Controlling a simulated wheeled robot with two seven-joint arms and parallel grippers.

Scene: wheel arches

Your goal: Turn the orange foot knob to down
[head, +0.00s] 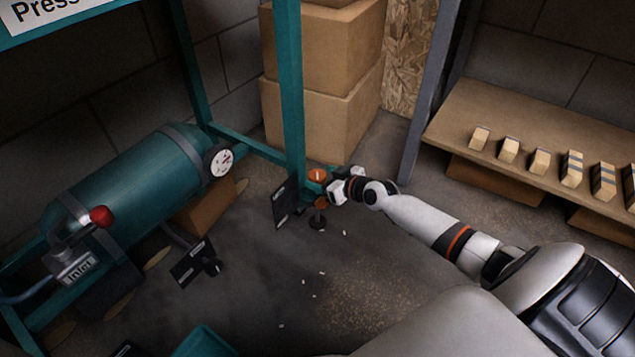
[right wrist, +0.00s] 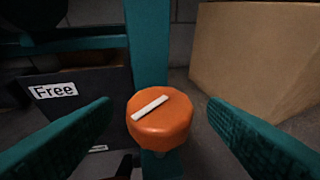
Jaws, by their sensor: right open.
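The orange foot knob (head: 317,175) sits low at the foot of a teal upright post. In the right wrist view the orange knob (right wrist: 160,120) shows from above with a white bar mark on its top, lying slantwise, its right end farther away. My right gripper (head: 330,187) is at the knob in the head view. In the right wrist view my right gripper (right wrist: 160,125) is open, one teal finger on each side of the knob, with a gap visible on both sides. A dark plate with a label reading "Free" (right wrist: 54,90) stands left of the knob. My left gripper is not in view.
A teal tank (head: 130,185) with a gauge (head: 218,160) and a red-knobbed lever (head: 101,216) lies at left. Stacked cardboard boxes (head: 320,110) stand behind the post (head: 288,90). A wooden shelf (head: 500,120) with several small blocks is at right. The floor in front is mostly clear.

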